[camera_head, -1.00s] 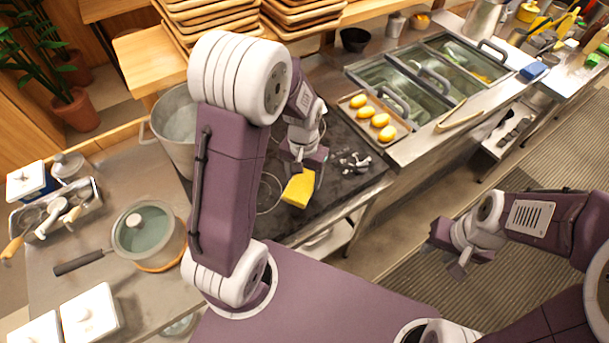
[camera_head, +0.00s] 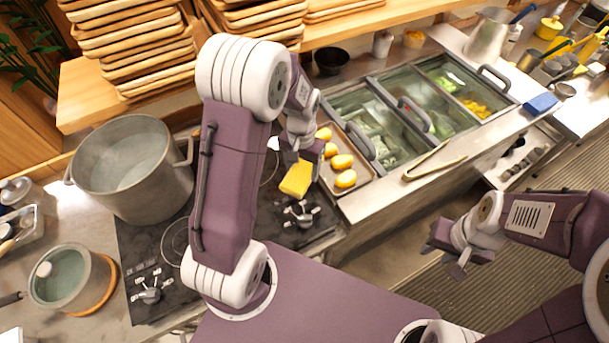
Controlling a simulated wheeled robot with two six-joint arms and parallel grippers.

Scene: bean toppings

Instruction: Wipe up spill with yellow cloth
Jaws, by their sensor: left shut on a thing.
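The yellow cloth (camera_head: 296,179) hangs from my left gripper (camera_head: 303,160), which is shut on it. I cannot tell whether the cloth touches the surface. My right gripper (camera_head: 446,258) is over the floor at the right, empty, with its fingers apart. No spill can be made out; my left arm hides part of the stove.
The tray (camera_head: 357,186) of yellow items and glass-covered bins (camera_head: 405,112) lie to the right. Tongs (camera_head: 427,165) rest on the counter edge. Stacked wooden trays (camera_head: 135,45) stand behind.

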